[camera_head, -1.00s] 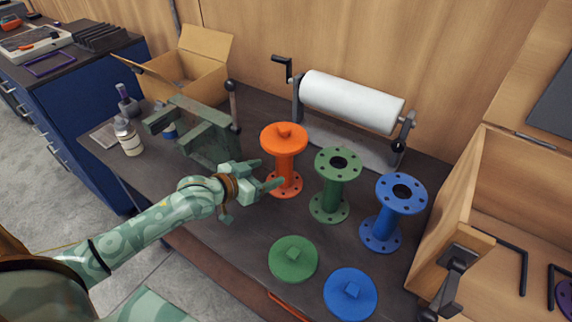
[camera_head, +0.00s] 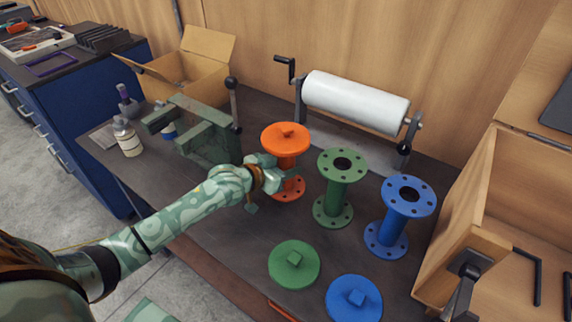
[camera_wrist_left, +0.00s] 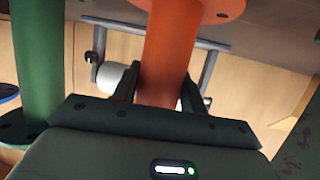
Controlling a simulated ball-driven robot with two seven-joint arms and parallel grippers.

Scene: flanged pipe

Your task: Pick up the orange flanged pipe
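The orange flanged pipe (camera_head: 285,162) stands upright on the dark workbench, with an orange lid and knob on its top flange. My left gripper (camera_head: 280,170) is at the pipe's shaft, below the top flange, and hides part of it. In the left wrist view, the orange shaft (camera_wrist_left: 166,60) runs between the two fingers of the left gripper (camera_wrist_left: 163,85). A small gap shows beside the right-hand finger, so the fingers look open around the shaft; contact is hard to judge. My right gripper is not in view.
A green flanged pipe (camera_head: 337,190) and a blue one (camera_head: 396,215) stand to the right. A green lid (camera_head: 294,264) and a blue lid (camera_head: 353,299) lie in front. A green vise (camera_head: 207,140) is at left, a paper roll (camera_head: 355,101) behind, a wooden crate (camera_head: 455,250) at right.

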